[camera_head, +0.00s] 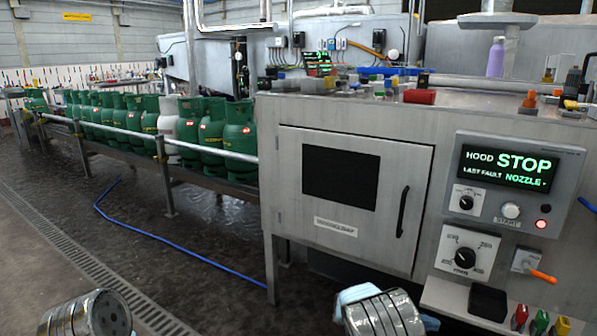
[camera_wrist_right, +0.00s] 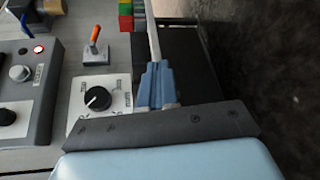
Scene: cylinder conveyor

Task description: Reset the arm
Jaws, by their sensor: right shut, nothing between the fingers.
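My right gripper (camera_wrist_right: 151,30) shows in the right wrist view as a thin pale finger pair on a blue mount. It is shut and empty, in front of the control panel, beside the orange-handled lever (camera_wrist_right: 93,42) and a black knob (camera_wrist_right: 98,98). In the head view my right arm shows at the bottom centre as a ringed metal joint with pale blue parts; its fingertips are not clear there. My left arm shows only as a metal joint at the bottom left, and its gripper is out of view.
A steel cabinet (camera_head: 285,180) with a windowed door stands ahead. Its panel display (camera_head: 505,165) reads "HOOD STOP" and "LAST FAULT NOZZLE", with a red light lit. Green cylinders (camera_head: 240,140) and one grey cylinder (camera_head: 191,130) line the conveyor at left. A blue hose (camera_head: 150,230) crosses the wet floor.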

